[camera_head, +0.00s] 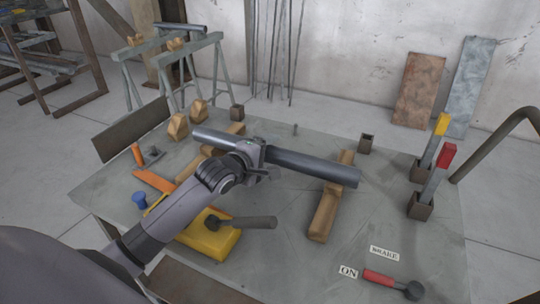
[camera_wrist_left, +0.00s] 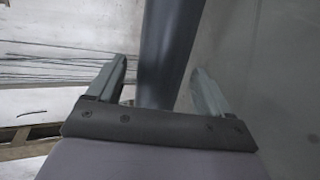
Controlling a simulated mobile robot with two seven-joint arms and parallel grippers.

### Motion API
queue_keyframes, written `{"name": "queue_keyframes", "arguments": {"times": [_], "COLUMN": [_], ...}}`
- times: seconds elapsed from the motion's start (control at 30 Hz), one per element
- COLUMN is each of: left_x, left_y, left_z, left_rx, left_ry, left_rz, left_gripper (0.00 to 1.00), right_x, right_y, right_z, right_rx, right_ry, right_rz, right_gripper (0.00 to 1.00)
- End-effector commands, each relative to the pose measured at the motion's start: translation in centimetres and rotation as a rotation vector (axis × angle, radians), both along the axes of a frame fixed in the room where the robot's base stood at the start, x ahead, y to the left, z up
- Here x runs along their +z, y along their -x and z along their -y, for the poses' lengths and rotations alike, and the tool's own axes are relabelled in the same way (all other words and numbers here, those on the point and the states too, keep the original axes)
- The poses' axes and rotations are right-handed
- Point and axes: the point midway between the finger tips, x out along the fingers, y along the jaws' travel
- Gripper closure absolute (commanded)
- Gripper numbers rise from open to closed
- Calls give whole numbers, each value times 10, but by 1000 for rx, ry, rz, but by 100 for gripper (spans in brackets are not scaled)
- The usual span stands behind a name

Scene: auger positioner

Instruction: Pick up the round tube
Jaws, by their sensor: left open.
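The round tube (camera_head: 310,167) is long, dark grey and smooth. It lies slantwise across wooden blocks on the table, its near end to the right. My left gripper (camera_head: 262,165) is over the tube's middle and hides part of it. In the left wrist view the tube (camera_wrist_left: 167,50) runs between the two spread fingers of the left gripper (camera_wrist_left: 160,72), with a visible gap on the right side. The gripper is open; I cannot tell whether a finger touches the tube. My right gripper is not in view.
The grey table (camera_head: 270,225) bears a wooden block (camera_head: 323,212), a yellow box (camera_head: 208,240) with a dark handle, a red-handled lever (camera_head: 385,280) and upright red (camera_head: 432,180) and yellow levers (camera_head: 433,145). Another tube (camera_head: 180,26) rests on trestles behind.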

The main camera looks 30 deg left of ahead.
Motion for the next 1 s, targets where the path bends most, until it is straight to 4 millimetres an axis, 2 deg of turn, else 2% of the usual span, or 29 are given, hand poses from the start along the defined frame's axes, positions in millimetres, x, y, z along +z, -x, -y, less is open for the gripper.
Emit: {"name": "queue_keyframes", "arguments": {"times": [0.13, 0.4, 0.57, 0.6, 0.63, 0.67, 0.73, 1.0], "left_x": [-4, -4, -4, -4, -4, -4, 1, 2], "left_y": [-10, -11, -11, -11, -11, -11, -12, -12], "left_z": [1, 2, 2, 2, 2, 2, 2, 2], "left_rx": [0, 0, 0, 0, 0, 0, -2, -1], "left_ry": [0, 0, 0, 0, 0, 0, 1, 2], "left_rz": [0, 0, 0, 0, 0, 0, 13, 12], "left_gripper": [20, 20, 72, 85, 95, 100, 100, 100], "right_x": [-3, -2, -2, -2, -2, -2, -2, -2], "right_y": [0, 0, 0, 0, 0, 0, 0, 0], "right_z": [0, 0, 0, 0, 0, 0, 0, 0], "right_rx": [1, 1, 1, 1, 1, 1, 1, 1], "right_ry": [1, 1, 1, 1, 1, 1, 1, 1], "right_rz": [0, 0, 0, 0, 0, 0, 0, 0], "right_gripper": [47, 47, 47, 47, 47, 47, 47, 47]}}
